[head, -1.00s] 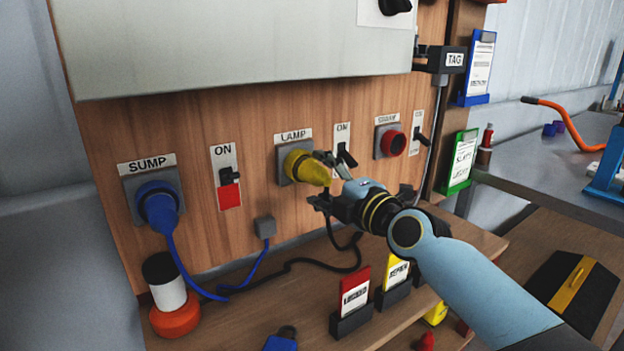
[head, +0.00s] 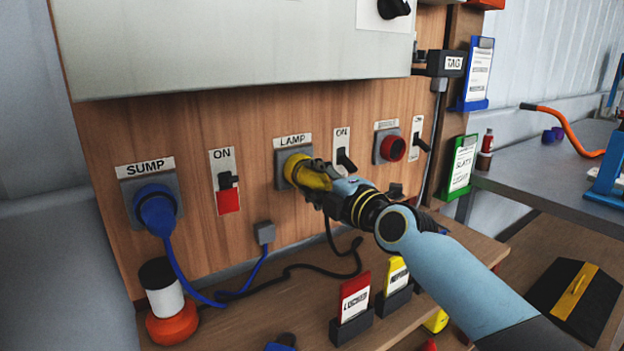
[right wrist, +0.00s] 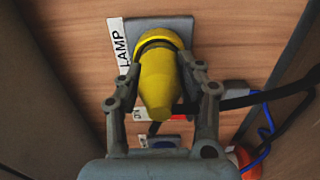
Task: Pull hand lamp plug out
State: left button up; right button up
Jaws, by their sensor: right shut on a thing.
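The yellow lamp plug (head: 303,171) sits in the grey socket under the LAMP label (head: 292,141). It also shows in the right wrist view (right wrist: 158,80), between the two fingers. My right gripper (head: 322,184) is shut on the plug, one finger on each side; it also shows in the right wrist view (right wrist: 158,90). A black cord (head: 342,266) hangs from the plug and runs along the shelf. The plug's collar is against the socket face. My left gripper is not in view.
A blue plug (head: 157,210) is in the SUMP socket at left. Switches stand beside the sockets, one (head: 345,160) close right of the lamp plug. Red (head: 354,298) and yellow (head: 397,274) tags stand on the shelf below. A grey cabinet (head: 230,45) overhangs the panel.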

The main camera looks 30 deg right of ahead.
aim_at(328, 186)
grip_shut()
jog(key=shift+s, duration=0.2)
jog(key=shift+s+d+p, duration=0.25)
jog(key=shift+s, duration=1.2)
jog(key=shift+s+d+p, duration=0.2)
jog(key=shift+s, duration=1.25)
